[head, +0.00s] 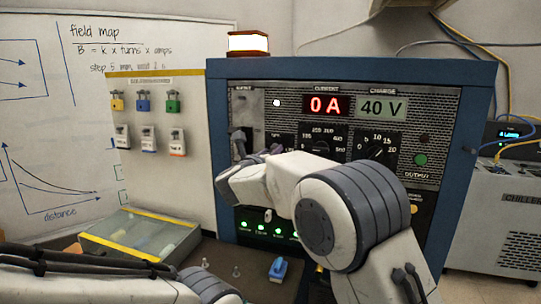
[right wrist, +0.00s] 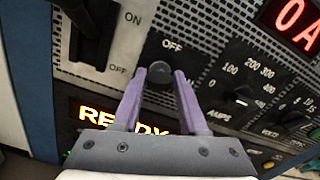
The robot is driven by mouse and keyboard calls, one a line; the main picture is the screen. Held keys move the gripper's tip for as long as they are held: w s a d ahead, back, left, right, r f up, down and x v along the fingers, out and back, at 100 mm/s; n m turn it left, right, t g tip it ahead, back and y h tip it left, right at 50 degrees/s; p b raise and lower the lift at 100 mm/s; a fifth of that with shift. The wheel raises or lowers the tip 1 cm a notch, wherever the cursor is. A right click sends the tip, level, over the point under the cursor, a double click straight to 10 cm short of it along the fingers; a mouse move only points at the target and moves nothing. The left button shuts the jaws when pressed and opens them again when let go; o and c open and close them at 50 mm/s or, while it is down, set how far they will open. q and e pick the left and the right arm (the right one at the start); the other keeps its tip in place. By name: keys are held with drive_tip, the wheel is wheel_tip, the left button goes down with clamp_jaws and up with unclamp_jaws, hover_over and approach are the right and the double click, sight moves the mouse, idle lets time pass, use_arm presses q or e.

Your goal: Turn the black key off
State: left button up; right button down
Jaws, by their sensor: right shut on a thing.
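The black key (right wrist: 160,75) is on the grey perforated panel, in the right wrist view. The word OFF stands just above it. My right gripper (right wrist: 161,80) has its two purple fingers closed on either side of the key, shut on it. In the head view my right arm covers the key, and only a bit of a purple finger (head: 276,149) shows. The key's exact turn is hard to tell. My left forearm crosses the bottom left of the head view; its gripper is not seen.
The blue-framed cabinet (head: 226,95) reads 0 A and 40 V. A black lever switch (right wrist: 95,30) with ON and OFF labels is left of the key. A lit READY sign (right wrist: 125,115) is below. Padlocks with tags (head: 145,104) hang at left, above a clear-lidded box (head: 140,246).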

drive_tip(key=n+p, duration=0.1)
drive_tip(key=n, duration=0.9)
drive_tip(key=shift+a+p, duration=0.2)
drive_tip(key=shift+p, duration=0.2)
drive_tip(key=n+p, duration=0.1)
drive_tip(key=n, duration=0.3)
drive_tip(key=shift+f+p, duration=0.15)
drive_tip(key=shift+p, duration=0.2)
drive_tip(key=shift+n, duration=0.3)
drive_tip(key=shift+c, duration=2.2)
unclamp_jaws()
